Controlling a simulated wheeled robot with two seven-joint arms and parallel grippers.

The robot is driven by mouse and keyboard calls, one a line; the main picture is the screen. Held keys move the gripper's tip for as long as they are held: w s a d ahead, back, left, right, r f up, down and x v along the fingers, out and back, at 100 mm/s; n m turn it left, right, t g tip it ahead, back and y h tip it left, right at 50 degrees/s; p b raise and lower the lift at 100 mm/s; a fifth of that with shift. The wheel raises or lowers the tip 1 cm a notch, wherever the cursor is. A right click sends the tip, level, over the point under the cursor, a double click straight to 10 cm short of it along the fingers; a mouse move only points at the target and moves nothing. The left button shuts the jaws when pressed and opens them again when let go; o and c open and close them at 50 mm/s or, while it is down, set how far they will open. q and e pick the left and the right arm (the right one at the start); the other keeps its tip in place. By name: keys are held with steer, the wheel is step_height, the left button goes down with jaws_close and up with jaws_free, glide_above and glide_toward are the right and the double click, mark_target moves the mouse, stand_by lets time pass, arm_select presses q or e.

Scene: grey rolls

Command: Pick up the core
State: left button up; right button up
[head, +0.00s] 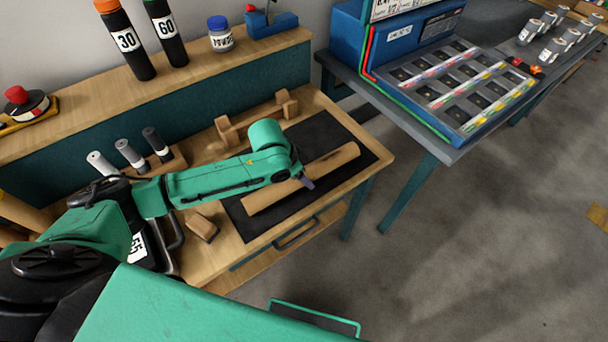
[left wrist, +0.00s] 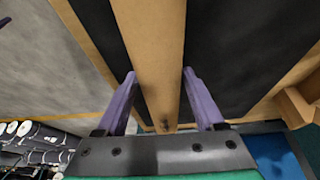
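The core is a long brown cardboard tube (head: 335,163) lying slantwise on a black mat (head: 315,137) on the wooden workbench. My left gripper (head: 306,183) is over the middle of the core, with its wrist hiding part of it. In the left wrist view, the two purple fingers (left wrist: 160,85) stand apart, one on each side of the core (left wrist: 150,40). The gripper is open, with gaps between the fingers and the core. Whether the fingertips reach down beside the core is hard to tell. My right gripper is not in view.
A wooden cradle (head: 258,117) stands behind the mat, and several small rolls (head: 130,154) stand at the left. A small wooden block (head: 201,227) lies near the front edge. A raised shelf (head: 200,70) holds bottles. A blue parts rack (head: 450,85) stands on another table at the right.

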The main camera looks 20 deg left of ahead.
arm_select(q)
steer(key=c, duration=0.9)
steer(key=shift+r, duration=0.1)
